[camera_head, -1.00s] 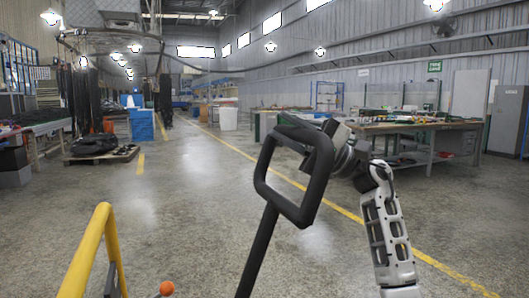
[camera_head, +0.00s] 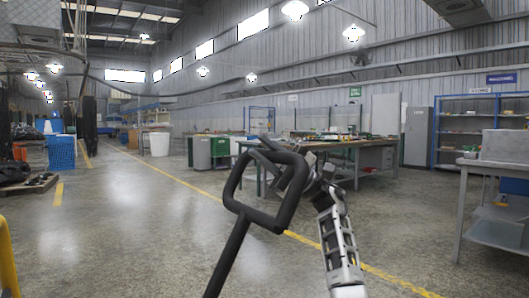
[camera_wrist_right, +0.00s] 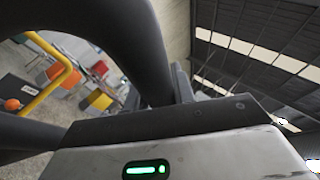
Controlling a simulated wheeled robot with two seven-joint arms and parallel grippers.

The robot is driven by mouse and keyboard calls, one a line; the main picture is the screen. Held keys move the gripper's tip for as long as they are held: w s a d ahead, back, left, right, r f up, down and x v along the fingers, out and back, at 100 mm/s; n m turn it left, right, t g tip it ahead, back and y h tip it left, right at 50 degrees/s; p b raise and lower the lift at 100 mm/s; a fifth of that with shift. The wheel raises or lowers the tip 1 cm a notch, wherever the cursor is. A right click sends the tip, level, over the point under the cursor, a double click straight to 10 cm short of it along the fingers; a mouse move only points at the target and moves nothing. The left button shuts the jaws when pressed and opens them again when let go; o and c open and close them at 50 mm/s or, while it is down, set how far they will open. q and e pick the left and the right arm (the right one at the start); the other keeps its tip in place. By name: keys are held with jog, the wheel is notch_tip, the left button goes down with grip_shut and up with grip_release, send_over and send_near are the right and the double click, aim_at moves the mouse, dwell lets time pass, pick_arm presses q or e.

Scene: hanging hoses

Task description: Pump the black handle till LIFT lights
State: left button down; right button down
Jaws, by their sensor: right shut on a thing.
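The black handle is a rounded square loop (camera_head: 232,203) on a black shaft that runs down to the bottom edge of the head view. The loop is tilted. My right gripper (camera_head: 303,173) is shut on the right side of the loop, with its arm rising from below. In the right wrist view, the black loop (camera_wrist_right: 148,45) curves close past the camera to the gripper's fingers (camera_wrist_right: 182,88). No lamp marked LIFT can be made out. My left gripper is not in view.
A yellow rail (camera_head: 7,262) shows at the left edge; the right wrist view also shows it, with an orange knob (camera_wrist_right: 12,104) beside it. A grey metal table (camera_head: 490,249) stands at right, a workbench (camera_head: 345,146) farther back. Open floor lies around the handle.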

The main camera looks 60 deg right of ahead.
jog(key=c, duration=1.2)
grip_release()
jog(key=shift+o, duration=0.2)
pick_arm(q)
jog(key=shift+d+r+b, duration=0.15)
jog(key=shift+b, duration=0.35)
pick_arm(e)
jog(key=v, duration=1.6)
